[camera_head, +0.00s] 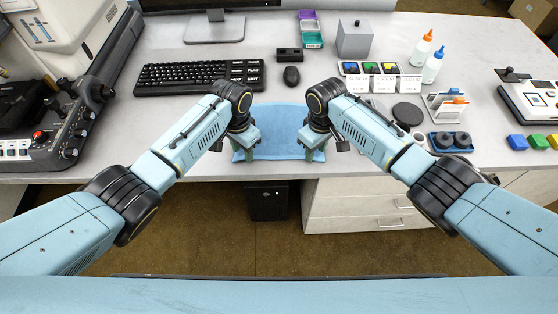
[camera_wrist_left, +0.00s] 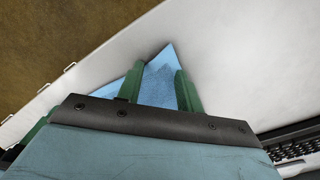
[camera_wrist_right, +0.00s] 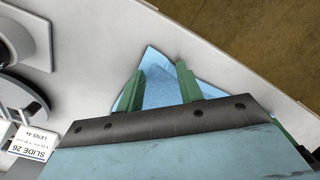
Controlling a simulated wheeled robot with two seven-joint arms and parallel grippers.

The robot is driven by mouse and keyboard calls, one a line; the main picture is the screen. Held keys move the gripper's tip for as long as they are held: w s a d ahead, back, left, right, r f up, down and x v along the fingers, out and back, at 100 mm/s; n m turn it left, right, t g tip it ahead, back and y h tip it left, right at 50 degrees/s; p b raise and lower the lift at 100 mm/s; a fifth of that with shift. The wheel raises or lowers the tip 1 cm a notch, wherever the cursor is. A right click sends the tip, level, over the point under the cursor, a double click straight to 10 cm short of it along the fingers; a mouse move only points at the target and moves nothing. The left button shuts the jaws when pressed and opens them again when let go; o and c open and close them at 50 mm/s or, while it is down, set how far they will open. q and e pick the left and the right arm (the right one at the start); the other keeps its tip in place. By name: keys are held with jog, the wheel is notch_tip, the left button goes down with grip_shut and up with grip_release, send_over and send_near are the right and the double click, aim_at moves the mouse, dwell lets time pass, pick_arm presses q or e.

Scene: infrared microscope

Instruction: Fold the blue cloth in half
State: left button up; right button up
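The blue cloth (camera_head: 279,132) lies flat on the table near its front edge, between my two grippers. My left gripper (camera_head: 247,153) is low over the cloth's front left corner. In the left wrist view its green fingers are apart, with the cloth corner (camera_wrist_left: 160,82) between and beneath them. My right gripper (camera_head: 313,151) is low over the front right corner. In the right wrist view its fingers are apart, with the cloth corner (camera_wrist_right: 158,84) between them. Whether the fingertips touch the cloth is unclear. My wrists hide parts of the cloth's sides.
A keyboard (camera_head: 200,76) and mouse (camera_head: 291,76) lie behind the cloth. Slide boxes (camera_head: 380,77), a black disc (camera_head: 407,113) and a blue holder (camera_head: 451,142) stand to the right. A control console (camera_head: 60,125) is at far left. The table is clear left of the cloth.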

pick_arm(q)
jog(key=shift+s+a+f, duration=0.1)
grip_shut()
pick_arm(e)
jog(key=shift+s+d+f, duration=0.1)
grip_shut()
